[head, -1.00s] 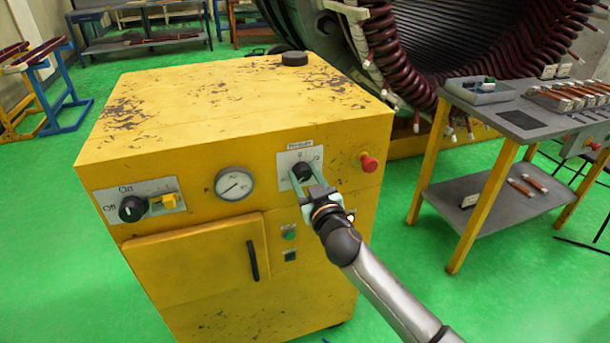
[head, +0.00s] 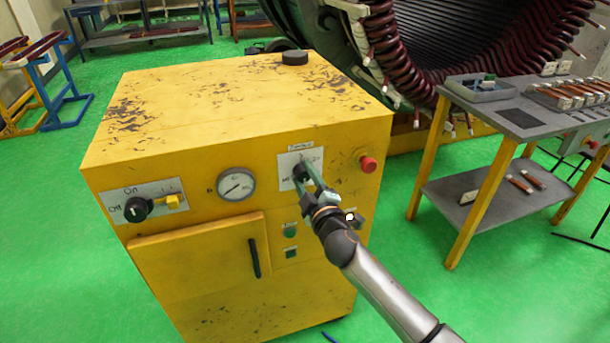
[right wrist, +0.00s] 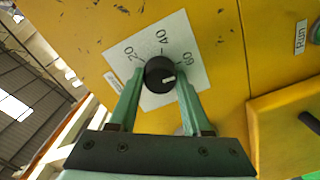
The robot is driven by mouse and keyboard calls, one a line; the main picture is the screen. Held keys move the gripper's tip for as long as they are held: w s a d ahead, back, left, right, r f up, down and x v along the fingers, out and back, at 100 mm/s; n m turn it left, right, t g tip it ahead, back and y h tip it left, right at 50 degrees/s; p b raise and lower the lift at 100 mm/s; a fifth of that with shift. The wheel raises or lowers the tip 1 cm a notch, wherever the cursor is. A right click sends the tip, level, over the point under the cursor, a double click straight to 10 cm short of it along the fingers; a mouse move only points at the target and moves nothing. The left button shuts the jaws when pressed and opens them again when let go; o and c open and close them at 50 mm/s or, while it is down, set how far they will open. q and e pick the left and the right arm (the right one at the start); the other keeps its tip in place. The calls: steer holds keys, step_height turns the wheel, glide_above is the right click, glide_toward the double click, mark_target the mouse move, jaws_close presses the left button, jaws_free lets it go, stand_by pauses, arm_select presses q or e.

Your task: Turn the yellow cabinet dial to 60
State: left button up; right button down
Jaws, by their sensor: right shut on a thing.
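The yellow cabinet (head: 240,120) stands in the middle of the head view. Its black dial (head: 299,171) sits on a white plate on the front; the dial (right wrist: 160,74) also shows in the right wrist view, with 20, 40 and 60 printed around it. Its white mark points to the right there, toward the 60 side; I cannot tell if it lines up exactly. My right gripper (head: 304,177) is shut on the dial, with one green finger on each side, also seen in the right wrist view (right wrist: 160,85). My left gripper is out of view.
A red button (head: 368,164) is right of the dial. A gauge (head: 236,185) and an On/Off knob (head: 137,209) are to its left. A grey table (head: 520,118) with parts stands on the right beside the large stator (head: 440,45).

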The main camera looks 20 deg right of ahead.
steer(key=shift+n, duration=0.5)
steer(key=shift+c, duration=1.7)
jaws_free()
steer(key=shift+s, duration=0.1)
steer(key=s, duration=1.2)
steer(key=shift+s+d, duration=0.2)
steer(key=s+a+f+m+g+y+p, duration=0.1)
steer(key=s+f+m+g+p, duration=0.2)
steer(key=s+f, duration=1.9)
steer(key=f+m+g, duration=0.2)
steer(key=m+g, duration=0.3)
steer(key=m, duration=0.3)
steer(key=shift+s+a+g+y, duration=0.15)
steer(key=shift+a+g+y, duration=0.15)
steer(key=shift+y, duration=0.1)
